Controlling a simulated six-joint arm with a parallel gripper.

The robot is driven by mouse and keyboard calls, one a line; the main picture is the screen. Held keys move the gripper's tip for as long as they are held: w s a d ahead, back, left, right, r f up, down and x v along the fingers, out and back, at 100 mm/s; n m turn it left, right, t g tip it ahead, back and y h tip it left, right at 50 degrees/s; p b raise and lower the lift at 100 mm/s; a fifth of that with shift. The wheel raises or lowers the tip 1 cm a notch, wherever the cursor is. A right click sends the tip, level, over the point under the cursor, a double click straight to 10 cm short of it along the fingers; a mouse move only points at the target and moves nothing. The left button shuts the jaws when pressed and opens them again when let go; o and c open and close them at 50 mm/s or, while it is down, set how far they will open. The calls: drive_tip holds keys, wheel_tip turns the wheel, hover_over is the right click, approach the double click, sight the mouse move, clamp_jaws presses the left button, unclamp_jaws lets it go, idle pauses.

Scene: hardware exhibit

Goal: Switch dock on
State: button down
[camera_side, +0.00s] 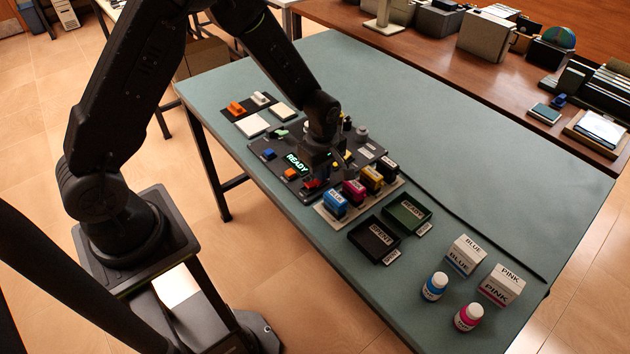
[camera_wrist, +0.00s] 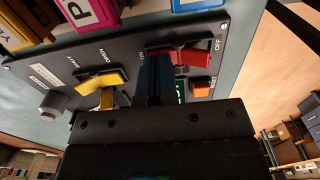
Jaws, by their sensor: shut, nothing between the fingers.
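A dark control panel (camera_side: 262,168) with several switches and a lit READY display (camera_side: 297,162) lies on the green table. In the wrist view a red rocker switch (camera_wrist: 185,56) has an OFF label at its right end, and a yellow switch (camera_wrist: 100,80) sits to its left. An orange button (camera_wrist: 201,90) is below the red switch. My gripper (camera_wrist: 155,62) is shut and empty, its fingertips between the two switches and close to the left end of the red one. Whether they touch it I cannot tell. I cannot read which switch is the dock's.
Ink cartridges, among them a blue one (camera_side: 336,204), stand in a row beside the panel's front. Trays marked SPENT (camera_side: 359,250) and READY (camera_side: 394,224), two boxes and two bottles (camera_side: 434,286) are to the right. The table's right rear is clear.

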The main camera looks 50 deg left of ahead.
sight(310, 184)
drive_tip(key=shift+r, duration=3.55)
drive_tip(key=s+r+m+t, duration=0.5)
drive_tip(key=s+r+m, duration=1.3)
drive_tip(key=s+r, duration=0.2)
drive_tip(key=shift+t, duration=0.3)
